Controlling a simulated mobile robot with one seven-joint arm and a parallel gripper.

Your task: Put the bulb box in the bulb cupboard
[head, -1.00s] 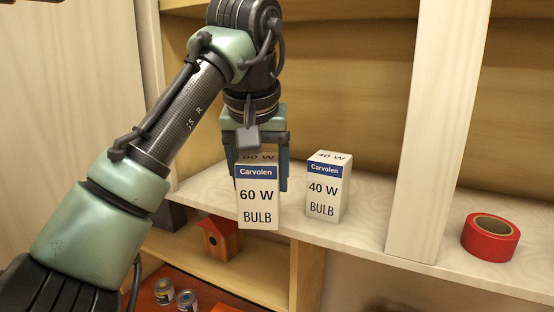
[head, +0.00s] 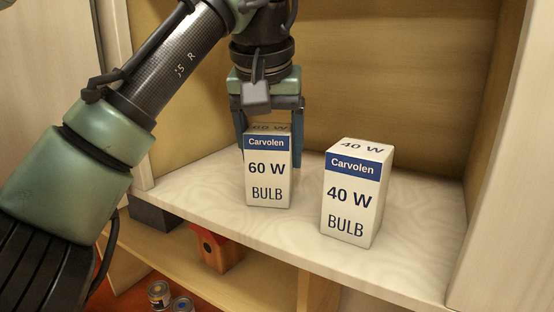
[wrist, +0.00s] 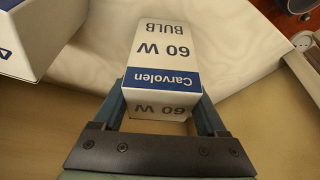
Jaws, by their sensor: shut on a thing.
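The 60 W bulb box (head: 267,172), white with a blue Carvolen band, is upright inside the left part of an open wooden cupboard compartment (head: 400,225). My gripper (head: 270,130) comes down from above and is shut on this box, with a finger on either side. In the wrist view the 60 W box (wrist: 165,65) sits between the fingers. In the head view its base is at or very near the shelf; I cannot tell whether it touches. A second box, marked 40 W (head: 352,195), stands on the shelf to the right, apart from it.
An upright panel (head: 495,160) bounds the compartment on the right. Below the shelf are an orange birdhouse (head: 220,250), a dark box (head: 153,213) and small cans (head: 160,294). Shelf room is free behind and right of the 40 W box.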

